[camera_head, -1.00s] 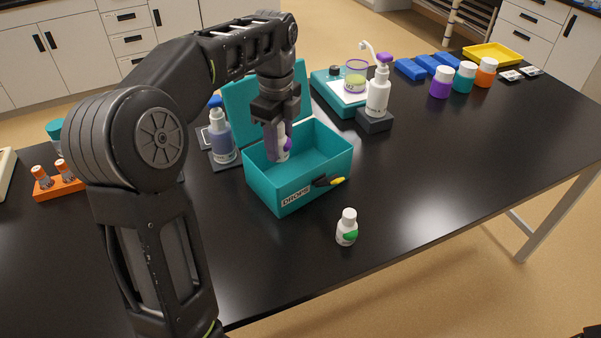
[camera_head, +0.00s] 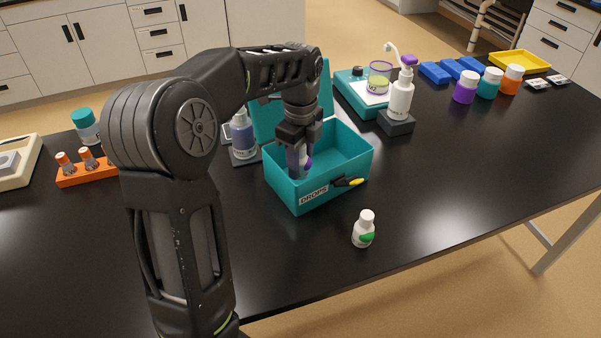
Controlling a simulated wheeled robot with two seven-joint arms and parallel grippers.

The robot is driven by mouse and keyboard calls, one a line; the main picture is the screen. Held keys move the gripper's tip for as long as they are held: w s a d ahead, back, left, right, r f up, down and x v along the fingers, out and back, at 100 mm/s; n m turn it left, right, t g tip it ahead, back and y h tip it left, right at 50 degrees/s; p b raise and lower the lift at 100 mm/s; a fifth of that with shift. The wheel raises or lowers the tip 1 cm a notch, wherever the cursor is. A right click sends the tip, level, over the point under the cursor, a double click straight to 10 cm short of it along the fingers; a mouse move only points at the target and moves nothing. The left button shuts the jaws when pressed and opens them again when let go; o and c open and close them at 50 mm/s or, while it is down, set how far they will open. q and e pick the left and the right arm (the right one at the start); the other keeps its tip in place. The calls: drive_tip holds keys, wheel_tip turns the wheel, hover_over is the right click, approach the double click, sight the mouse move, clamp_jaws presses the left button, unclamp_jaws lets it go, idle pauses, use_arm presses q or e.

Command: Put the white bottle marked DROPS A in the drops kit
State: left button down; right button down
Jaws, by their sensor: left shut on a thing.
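The drops kit is an open teal box (camera_head: 346,187) with a DROPS label on its front and its lid raised at the back. My left gripper (camera_head: 301,165) points down into the left part of the box, shut on a small white bottle (camera_head: 304,157) with a purple mark. The fingers hide much of this bottle, and I cannot read its lettering or tell whether it touches the box floor. A second small white bottle (camera_head: 364,229), with a green mark, stands upright on the table in front of the box. My right gripper is not in view.
A pump bottle (camera_head: 401,97) on a dark block stands behind right of the box. A bluish bottle (camera_head: 242,135) stands close to its left. An orange rack (camera_head: 88,174) is at the left.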

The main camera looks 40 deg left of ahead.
use_arm(q)
drive_tip(key=shift+f, duration=1.9)
drive_tip(key=shift+f, duration=0.15)
drive_tip(key=c, duration=0.9)
unclamp_jaws()
drive_tip(key=shift+r, duration=0.2)
